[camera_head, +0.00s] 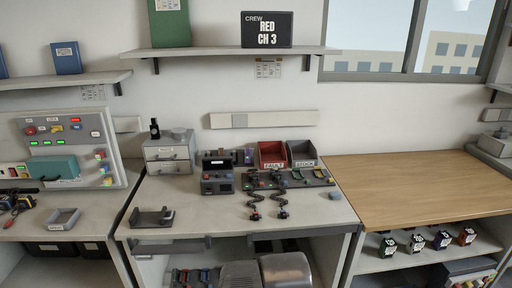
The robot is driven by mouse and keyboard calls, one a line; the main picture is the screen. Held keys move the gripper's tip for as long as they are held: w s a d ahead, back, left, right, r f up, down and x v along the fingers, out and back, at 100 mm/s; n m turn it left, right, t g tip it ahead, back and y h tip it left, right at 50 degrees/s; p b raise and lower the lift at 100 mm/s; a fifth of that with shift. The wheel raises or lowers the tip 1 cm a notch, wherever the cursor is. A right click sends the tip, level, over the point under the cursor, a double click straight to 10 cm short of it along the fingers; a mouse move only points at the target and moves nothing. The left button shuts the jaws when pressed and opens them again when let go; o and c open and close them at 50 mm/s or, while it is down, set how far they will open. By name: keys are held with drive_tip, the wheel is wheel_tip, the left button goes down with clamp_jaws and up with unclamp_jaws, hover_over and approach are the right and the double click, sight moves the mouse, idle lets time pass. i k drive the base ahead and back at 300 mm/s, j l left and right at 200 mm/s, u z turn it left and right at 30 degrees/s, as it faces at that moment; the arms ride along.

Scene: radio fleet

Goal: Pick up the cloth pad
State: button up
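I cannot surely make out the cloth pad. A small blue-grey lump (335,195) lies on the right part of the middle bench top, near its right edge; it may be the pad, but it is too small to tell. My gripper is not in view.
The middle bench (312,213) holds a drawer unit (170,155), a dark device (217,178), a red FAULT bin (272,154), a grey STOCK bin (302,152) and two coiled-cord microphones (255,205). A dark holder (152,217) lies front left. The wooden bench top (410,185) is clear.

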sight(336, 194)
drive_tip(key=i+l, duration=1.2)
drive_tip(key=l, duration=0.2)
